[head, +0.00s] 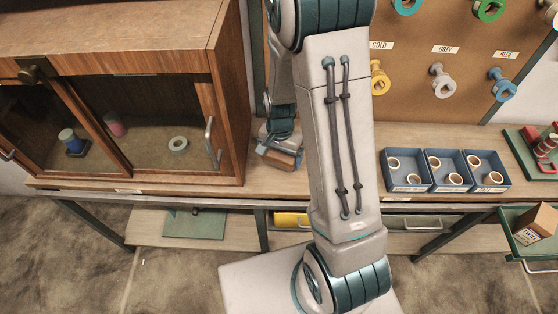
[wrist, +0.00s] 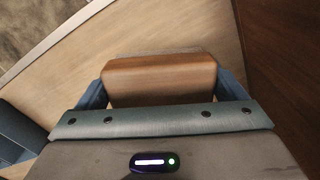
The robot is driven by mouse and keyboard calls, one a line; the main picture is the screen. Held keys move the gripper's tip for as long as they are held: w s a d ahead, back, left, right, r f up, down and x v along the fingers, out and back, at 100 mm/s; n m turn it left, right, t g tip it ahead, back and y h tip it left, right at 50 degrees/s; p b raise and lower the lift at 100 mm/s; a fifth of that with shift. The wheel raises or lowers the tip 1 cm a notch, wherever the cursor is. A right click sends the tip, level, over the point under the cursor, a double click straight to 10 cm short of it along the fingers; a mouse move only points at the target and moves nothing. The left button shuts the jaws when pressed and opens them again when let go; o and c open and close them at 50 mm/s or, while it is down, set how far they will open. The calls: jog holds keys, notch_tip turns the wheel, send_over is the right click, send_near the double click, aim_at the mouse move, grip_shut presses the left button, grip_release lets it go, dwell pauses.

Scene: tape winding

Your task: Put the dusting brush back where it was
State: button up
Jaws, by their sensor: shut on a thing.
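The dusting brush shows as a brown wooden block (wrist: 160,78) between my gripper's two blue fingers in the wrist view. In the head view the brush (head: 278,158) is small and partly hidden, low at the bench top, just right of the wooden cabinet. My gripper (wrist: 160,92) is shut on the brush and holds it at or just above the bench; I cannot tell whether it touches. In the head view my gripper (head: 280,143) is partly covered by my arm. The bristles are not clearly visible.
The wooden cabinet (head: 225,110) with glass doors and a handle stands close on the left. Three blue bins (head: 447,188) with tape rolls sit on the bench (head: 350,185) to the right. A pegboard (head: 425,100) with coloured spools stands behind. Bench top between cabinet and bins is largely clear.

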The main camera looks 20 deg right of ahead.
aim_at(279, 162)
jog(key=shift+w+f+p, duration=0.1)
jog(key=shift+f+p, duration=0.2)
jog(key=shift+f, duration=1.8)
jog(key=shift+f, duration=0.1)
jog(key=o, duration=0.6)
jog(key=shift+f, duration=0.1)
jog(key=shift+o, duration=0.7)
jog(key=shift+r, duration=0.45)
notch_tip(279, 162, up, 12)
jog(key=shift+f, duration=0.25)
jog(key=s+r+n+t, duration=0.3)
jog(key=s+r+n, duration=0.5)
jog(key=s+r, duration=0.6)
jog(key=shift+v, duration=1.1)
